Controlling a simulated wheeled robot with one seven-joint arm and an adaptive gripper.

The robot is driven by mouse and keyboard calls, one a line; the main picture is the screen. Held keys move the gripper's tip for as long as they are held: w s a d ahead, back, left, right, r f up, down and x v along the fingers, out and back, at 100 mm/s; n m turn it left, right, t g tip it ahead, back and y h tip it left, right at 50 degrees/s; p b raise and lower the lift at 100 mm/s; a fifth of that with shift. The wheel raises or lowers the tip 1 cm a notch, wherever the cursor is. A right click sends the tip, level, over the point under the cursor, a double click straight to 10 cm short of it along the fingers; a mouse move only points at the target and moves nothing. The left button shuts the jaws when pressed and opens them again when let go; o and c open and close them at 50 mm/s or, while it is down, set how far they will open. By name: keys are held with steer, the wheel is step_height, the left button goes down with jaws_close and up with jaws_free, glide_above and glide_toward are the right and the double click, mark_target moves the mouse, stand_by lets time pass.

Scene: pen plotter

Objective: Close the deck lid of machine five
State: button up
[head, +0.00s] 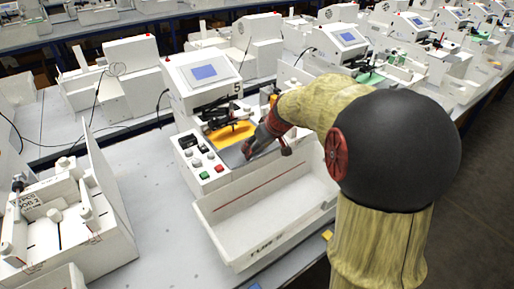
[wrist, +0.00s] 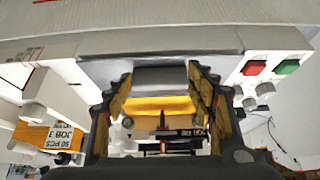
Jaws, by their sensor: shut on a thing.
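Machine five (head: 205,82) is a white unit with a blue screen and a "5" on its front. Its yellow deck (head: 232,133) shows below the screen, and also in the wrist view (wrist: 160,106). A flat grey plate (head: 231,156), apparently the deck lid, lies in front of the yellow area, which is still partly bare. My gripper (head: 257,147) is over the plate. In the wrist view my gripper (wrist: 160,90) has its fingers on both sides of a grey block-like handle (wrist: 160,79), shut on it. The handle's join to the plate is unclear.
Red and green buttons (head: 212,171) sit left of the plate. A white open tray (head: 270,215) projects at the machine's front.

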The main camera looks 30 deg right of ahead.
steer(key=shift+s+f, duration=0.2)
steer(key=shift+f, duration=0.05)
steer(key=o, duration=1.4)
steer(key=shift+c, duration=0.2)
steer(key=o, duration=0.3)
steer(key=shift+r, duration=0.15)
steer(key=shift+o, duration=0.2)
steer(key=shift+r, duration=0.2)
steer(key=shift+r, duration=0.25)
steer(key=v, duration=1.1)
steer(key=shift+s, duration=0.2)
